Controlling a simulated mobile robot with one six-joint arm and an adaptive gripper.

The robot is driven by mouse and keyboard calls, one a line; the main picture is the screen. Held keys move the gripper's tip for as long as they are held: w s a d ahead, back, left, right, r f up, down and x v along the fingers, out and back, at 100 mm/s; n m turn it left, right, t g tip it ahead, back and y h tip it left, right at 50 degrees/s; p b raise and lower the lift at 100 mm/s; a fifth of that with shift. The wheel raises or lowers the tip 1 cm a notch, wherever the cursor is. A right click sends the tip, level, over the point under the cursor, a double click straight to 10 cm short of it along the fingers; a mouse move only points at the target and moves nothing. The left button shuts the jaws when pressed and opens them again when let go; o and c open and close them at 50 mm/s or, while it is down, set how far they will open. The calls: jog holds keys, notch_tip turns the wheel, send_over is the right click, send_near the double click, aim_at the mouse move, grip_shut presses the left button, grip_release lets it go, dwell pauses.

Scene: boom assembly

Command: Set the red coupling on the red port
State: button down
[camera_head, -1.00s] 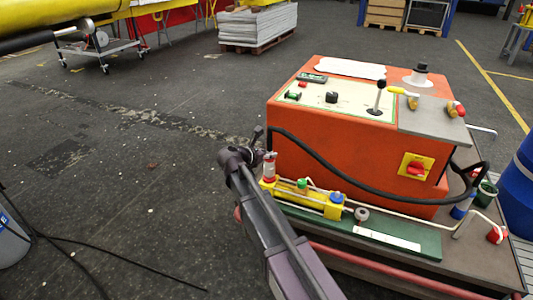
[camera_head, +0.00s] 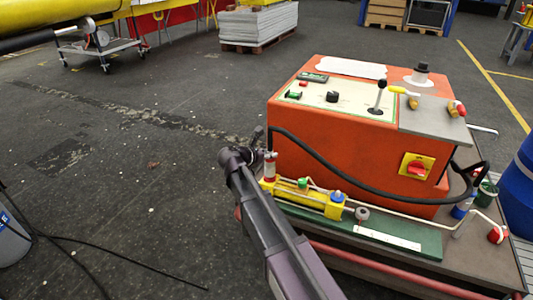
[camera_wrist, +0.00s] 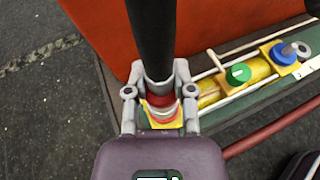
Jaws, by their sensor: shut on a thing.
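The red coupling (camera_wrist: 160,101) is a pale grey fitting with a red band at the end of a thick black hose (camera_wrist: 152,40). My gripper (camera_wrist: 160,112) is shut on it, one finger on each side. In the head view my gripper (camera_head: 264,157) is at the left end of the yellow cylinder (camera_head: 310,196), and the coupling (camera_head: 269,167) stands upright over that end. The red port lies directly under the coupling and is mostly hidden by it and the fingers. I cannot tell whether the two are fully mated.
A green port (camera_wrist: 238,73) and a blue port (camera_wrist: 283,52) sit farther right on the cylinder. The orange power unit (camera_head: 350,165) rises close behind it. A grey ring (camera_head: 362,213) lies on the green bed (camera_head: 425,240).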

jog(key=shift+f+b, duration=0.6)
dwell(0.7)
jog(key=c, duration=0.7)
grip_release()
jog(key=shift+c, duration=0.2)
jog(key=p+v, duration=0.4)
jog(key=v, duration=0.7)
jog(key=shift+s, duration=0.2)
jog(key=shift+d, duration=0.1)
dwell(0.8)
